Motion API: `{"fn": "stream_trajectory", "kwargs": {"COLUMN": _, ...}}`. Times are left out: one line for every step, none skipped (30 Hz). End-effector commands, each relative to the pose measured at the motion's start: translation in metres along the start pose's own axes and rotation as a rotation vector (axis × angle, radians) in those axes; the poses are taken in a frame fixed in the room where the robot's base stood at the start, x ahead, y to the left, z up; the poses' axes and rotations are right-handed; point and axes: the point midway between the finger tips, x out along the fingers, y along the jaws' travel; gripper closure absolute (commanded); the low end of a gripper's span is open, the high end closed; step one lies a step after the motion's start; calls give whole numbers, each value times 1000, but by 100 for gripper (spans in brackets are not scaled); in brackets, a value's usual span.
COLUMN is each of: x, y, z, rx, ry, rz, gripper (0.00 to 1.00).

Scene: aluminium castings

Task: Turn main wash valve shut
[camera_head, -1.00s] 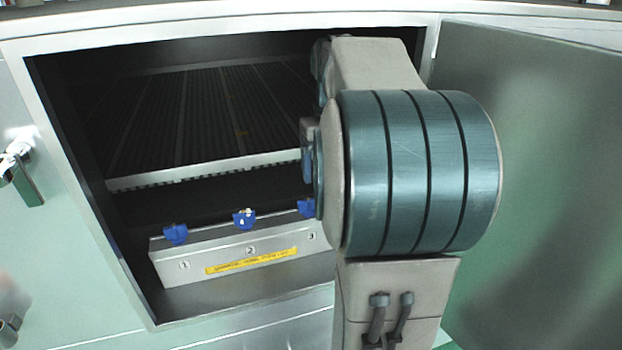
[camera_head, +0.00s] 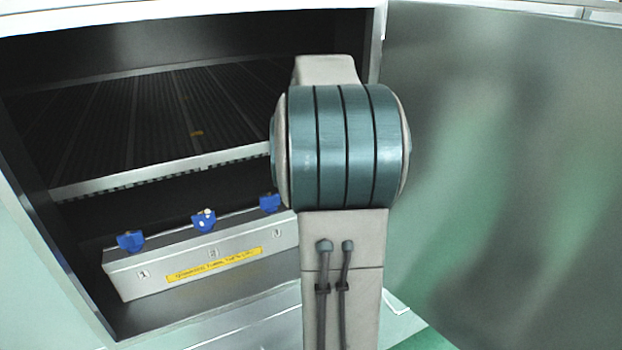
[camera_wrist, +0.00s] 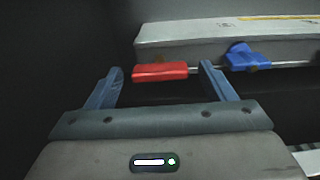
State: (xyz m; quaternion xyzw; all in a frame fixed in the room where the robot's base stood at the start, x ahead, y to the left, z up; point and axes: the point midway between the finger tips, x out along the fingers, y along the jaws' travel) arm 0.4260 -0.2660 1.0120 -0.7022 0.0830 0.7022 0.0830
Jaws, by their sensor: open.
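A grey valve box (camera_head: 206,262) with a yellow label strip stands inside the open cabinet. Three blue handles (camera_head: 204,220) sit along its top edge above the numbers 1, 2 and 3. The wrist view shows the box (camera_wrist: 190,36), a red bar handle (camera_wrist: 160,72) and one blue handle (camera_wrist: 247,57) to its right. My gripper (camera_wrist: 161,68) is open, its fingers on either side of the red handle. I cannot tell whether they touch it. In the head view the gripper and the red handle are not visible; my arm covers that area.
A slatted rack (camera_head: 165,176) lies in the cabinet behind the valve box. The cabinet door (camera_head: 500,170) stands open on the right, close to my arm. A dark wall (camera_wrist: 50,70) is on the left in the wrist view.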

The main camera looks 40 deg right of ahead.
Motion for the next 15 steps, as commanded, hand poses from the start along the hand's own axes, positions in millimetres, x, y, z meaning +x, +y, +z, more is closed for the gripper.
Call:
{"fn": "stream_trajectory", "kwargs": {"x": 1, "y": 0, "z": 0, "rx": 0, "ry": 0, "rz": 0, "gripper": 24}}
{"fn": "stream_trajectory", "kwargs": {"x": 1, "y": 0, "z": 0, "rx": 0, "ry": 0, "rz": 0, "gripper": 24}}
{"fn": "stream_trajectory", "kwargs": {"x": 1, "y": 0, "z": 0, "rx": 0, "ry": 0, "rz": 0, "gripper": 24}}
{"fn": "stream_trajectory", "kwargs": {"x": 1, "y": 0, "z": 0, "rx": 0, "ry": 0, "rz": 0, "gripper": 24}}
{"fn": "stream_trajectory", "kwargs": {"x": 1, "y": 0, "z": 0, "rx": 0, "ry": 0, "rz": 0, "gripper": 24}}
{"fn": "stream_trajectory", "kwargs": {"x": 1, "y": 0, "z": 0, "rx": 0, "ry": 0, "rz": 0, "gripper": 24}}
{"fn": "stream_trajectory", "kwargs": {"x": 1, "y": 0, "z": 0, "rx": 0, "ry": 0, "rz": 0, "gripper": 24}}
{"fn": "stream_trajectory", "kwargs": {"x": 1, "y": 0, "z": 0, "rx": 0, "ry": 0, "rz": 0, "gripper": 32}}
{"fn": "stream_trajectory", "kwargs": {"x": 1, "y": 0, "z": 0, "rx": 0, "ry": 0, "rz": 0, "gripper": 43}}
{"fn": "stream_trajectory", "kwargs": {"x": 1, "y": 0, "z": 0, "rx": 0, "ry": 0, "rz": 0, "gripper": 51}}
{"fn": "stream_trajectory", "kwargs": {"x": 1, "y": 0, "z": 0, "rx": 0, "ry": 0, "rz": 0, "gripper": 60}}
{"fn": "stream_trajectory", "kwargs": {"x": 1, "y": 0, "z": 0, "rx": 0, "ry": 0, "rz": 0, "gripper": 68}}
{"fn": "stream_trajectory", "kwargs": {"x": 1, "y": 0, "z": 0, "rx": 0, "ry": 0, "rz": 0, "gripper": 68}}
{"fn": "stream_trajectory", "kwargs": {"x": 1, "y": 0, "z": 0, "rx": 0, "ry": 0, "rz": 0, "gripper": 68}}
{"fn": "stream_trajectory", "kwargs": {"x": 1, "y": -3, "z": 1, "rx": -1, "ry": 0, "rz": 0, "gripper": 68}}
